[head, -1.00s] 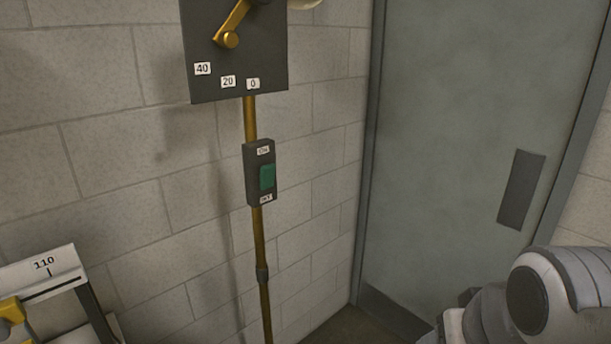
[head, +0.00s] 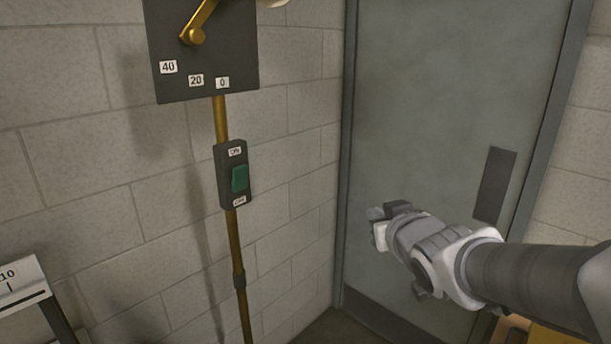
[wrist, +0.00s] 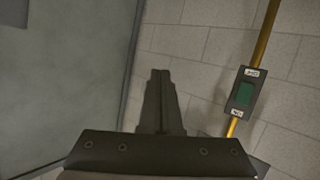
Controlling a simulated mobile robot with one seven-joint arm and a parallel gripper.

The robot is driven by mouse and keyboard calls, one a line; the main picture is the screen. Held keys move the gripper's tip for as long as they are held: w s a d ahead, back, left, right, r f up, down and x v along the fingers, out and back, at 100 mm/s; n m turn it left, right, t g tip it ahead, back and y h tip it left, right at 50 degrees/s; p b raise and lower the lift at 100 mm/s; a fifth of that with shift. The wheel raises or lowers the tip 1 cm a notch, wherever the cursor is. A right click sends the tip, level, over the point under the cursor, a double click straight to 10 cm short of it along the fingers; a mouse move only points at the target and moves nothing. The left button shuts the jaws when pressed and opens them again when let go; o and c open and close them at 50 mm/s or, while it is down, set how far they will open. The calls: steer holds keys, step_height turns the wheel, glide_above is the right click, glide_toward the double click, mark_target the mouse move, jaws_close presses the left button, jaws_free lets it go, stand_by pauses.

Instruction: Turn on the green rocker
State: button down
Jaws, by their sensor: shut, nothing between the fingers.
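The green rocker (head: 239,178) sits in a dark switch box (head: 224,160) on a thin brass pole. A label reading ON is above the rocker and a label that seems to read OFF is below it. The rocker also shows at the right of the wrist view (wrist: 244,92), where the box looks upside down. My gripper (head: 376,213) is to the right of the switch in the head view, in front of the grey door, clear of the rocker. In the wrist view its fingers (wrist: 160,75) are together and empty, pointing at the wall left of the switch.
A dark panel (head: 240,60) with a brass lever and labels 40, 20 and 0 is above the switch. The grey door (head: 420,100) has a dark plate. A white scale piece (head: 25,285) is at lower left. Open space lies between my gripper and the switch.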

mark_target(245, 168)
steer(key=w+a+n+y+b, duration=0.1)
steer(key=a+n+y, duration=0.5)
steer(key=a+y, duration=0.7)
steer(key=shift+w+a, duration=0.25)
steer(key=shift+f, duration=0.1)
steer(key=p+x, duration=0.3)
steer(key=x, duration=1.1)
steer(key=shift+s+a+f, duration=0.1)
